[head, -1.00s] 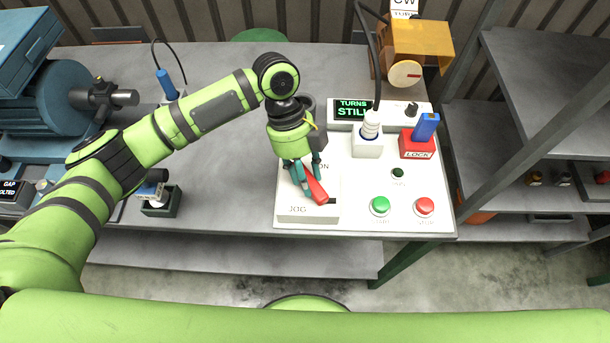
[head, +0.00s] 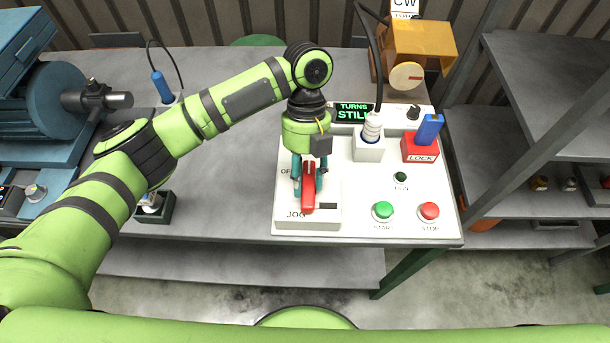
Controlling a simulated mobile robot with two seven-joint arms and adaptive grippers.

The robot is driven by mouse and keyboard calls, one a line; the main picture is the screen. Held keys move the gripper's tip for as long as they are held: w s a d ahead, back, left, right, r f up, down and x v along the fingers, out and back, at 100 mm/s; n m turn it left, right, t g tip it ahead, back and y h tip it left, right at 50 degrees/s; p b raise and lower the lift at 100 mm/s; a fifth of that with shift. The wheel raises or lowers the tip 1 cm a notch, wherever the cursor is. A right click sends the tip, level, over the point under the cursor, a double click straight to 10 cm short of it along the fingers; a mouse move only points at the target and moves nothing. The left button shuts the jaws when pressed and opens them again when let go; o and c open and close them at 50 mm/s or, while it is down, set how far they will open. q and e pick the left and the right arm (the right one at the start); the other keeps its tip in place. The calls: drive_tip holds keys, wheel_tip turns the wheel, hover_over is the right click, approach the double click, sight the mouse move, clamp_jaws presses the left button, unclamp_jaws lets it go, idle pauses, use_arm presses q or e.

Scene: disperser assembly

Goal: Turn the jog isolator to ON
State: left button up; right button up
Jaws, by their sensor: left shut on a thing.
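The jog isolator is a white box marked JOG (head: 290,220) at the front left of the white control panel (head: 350,225). Its red handle (head: 308,192) now points nearly straight toward the front edge. My left gripper (head: 304,180) comes down from above and is shut on the red handle's rear part. The letters "OF" show at the box's back left; the rest of the marking there is hidden behind my gripper. My right gripper is not in view.
A green START button (head: 382,210), a red STOP button (head: 429,210), a red LOCK block (head: 419,148) and a white plug (head: 371,135) stand right of the isolator. The display (head: 352,112) reads TURNS STILL.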

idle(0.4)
use_arm(q)
drive_tip(key=o, duration=1.2)
drive_tip(key=shift+c, duration=0.2)
drive_tip(key=v, duration=1.2)
drive_tip(key=shift+d, duration=0.1)
